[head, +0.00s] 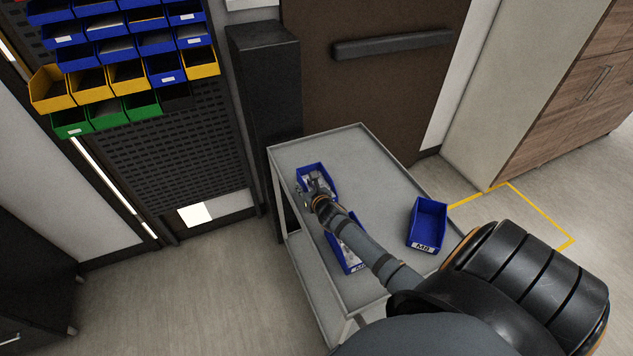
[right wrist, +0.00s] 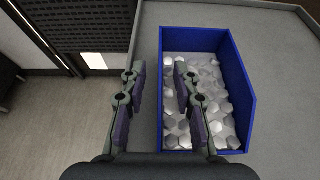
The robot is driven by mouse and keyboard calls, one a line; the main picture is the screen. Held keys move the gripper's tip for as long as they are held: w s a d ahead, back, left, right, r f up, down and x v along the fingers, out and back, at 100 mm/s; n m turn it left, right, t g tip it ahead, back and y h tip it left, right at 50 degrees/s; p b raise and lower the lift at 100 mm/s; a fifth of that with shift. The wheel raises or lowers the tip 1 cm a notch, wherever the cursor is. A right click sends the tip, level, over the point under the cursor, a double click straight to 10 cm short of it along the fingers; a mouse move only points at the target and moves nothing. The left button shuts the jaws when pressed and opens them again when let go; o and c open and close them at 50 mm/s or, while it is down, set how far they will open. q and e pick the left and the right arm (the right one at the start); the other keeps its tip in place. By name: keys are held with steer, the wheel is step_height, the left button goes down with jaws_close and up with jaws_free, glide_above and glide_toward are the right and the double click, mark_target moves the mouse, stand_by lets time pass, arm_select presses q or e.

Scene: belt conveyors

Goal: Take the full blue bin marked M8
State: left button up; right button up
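My right gripper (head: 318,190) is over the far blue bin (head: 306,169) on the grey cart, at its left side. In the right wrist view my right gripper (right wrist: 159,75) is open, with one finger each side of the left wall of this blue bin (right wrist: 243,88); contact cannot be told. The bin is full of silvery hexagonal pieces (right wrist: 205,70); no label on it shows. A nearer blue bin (head: 352,264), partly behind my arm, also holds pieces; its label is mostly hidden, starting with M. An empty blue bin (head: 430,213) marked M8 stands at the right. My left gripper is not in view.
The grey cart (head: 375,180) has a bare middle between the bins and a raised rim. A rack of blue, yellow and green bins (head: 125,75) hangs at the upper left. A dark post (head: 265,100) stands behind the cart.

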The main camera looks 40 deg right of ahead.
steer(key=shift+r, duration=0.1)
steer(key=c, duration=0.4)
jaws_close()
steer(key=shift+r, duration=0.55)
steer(key=s+a+r+b, duration=0.3)
steer(key=s+a+r, duration=0.5)
steer(key=a+r, duration=0.3)
steer(key=shift+a+r, duration=0.15)
steer(key=shift+r, duration=0.3)
